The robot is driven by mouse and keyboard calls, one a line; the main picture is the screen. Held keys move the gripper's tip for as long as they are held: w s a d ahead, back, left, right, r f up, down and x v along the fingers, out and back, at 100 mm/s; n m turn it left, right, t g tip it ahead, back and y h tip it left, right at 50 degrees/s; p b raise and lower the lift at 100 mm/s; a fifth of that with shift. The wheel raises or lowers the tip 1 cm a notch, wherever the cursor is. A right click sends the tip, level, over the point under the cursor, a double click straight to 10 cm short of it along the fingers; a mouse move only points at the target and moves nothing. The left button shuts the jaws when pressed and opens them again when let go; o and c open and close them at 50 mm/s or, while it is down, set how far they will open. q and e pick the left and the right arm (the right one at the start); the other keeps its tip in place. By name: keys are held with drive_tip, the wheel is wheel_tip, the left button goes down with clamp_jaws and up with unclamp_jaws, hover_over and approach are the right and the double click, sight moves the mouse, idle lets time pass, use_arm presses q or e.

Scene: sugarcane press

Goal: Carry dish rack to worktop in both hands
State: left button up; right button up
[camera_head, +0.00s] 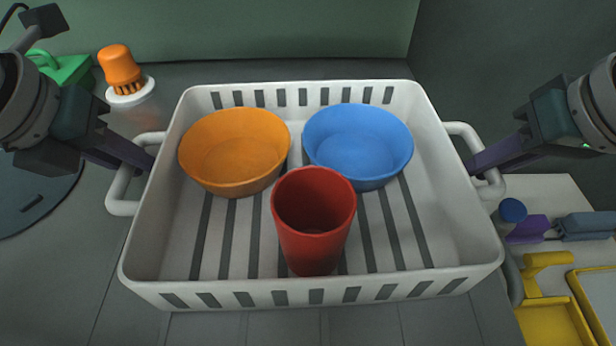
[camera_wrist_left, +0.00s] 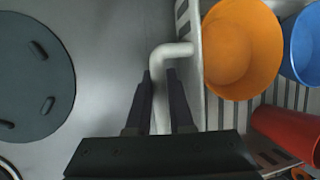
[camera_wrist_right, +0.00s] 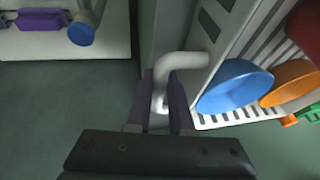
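The white dish rack (camera_head: 446,190) fills the middle of the head view, with slotted walls and a loop handle on each side. It holds an orange bowl (camera_head: 235,150), a blue bowl (camera_head: 358,145) and a red cup (camera_head: 313,220), which stands upright. My left gripper (camera_head: 145,160) is shut on the left handle, which runs between its fingers in the left wrist view (camera_wrist_left: 159,75). My right gripper (camera_head: 478,168) is shut on the right handle, also between its fingers in the right wrist view (camera_wrist_right: 160,78). I cannot tell whether the rack's underside touches anything.
An orange-topped juicer (camera_head: 120,68) and a green object (camera_head: 65,68) stand at the back left. A dark round plate (camera_wrist_left: 35,75) lies left of the rack. A yellow tray (camera_head: 555,318) and a blue-capped item (camera_head: 512,211) are at the right. Dark floor shows below my right gripper.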

use_arm(q)
clamp_jaws()
use_arm(e)
clamp_jaws()
use_arm(q)
drive_tip(key=shift+r, duration=0.1)
use_arm(e)
drive_tip(key=shift+r, duration=0.1)
idle(0.7)
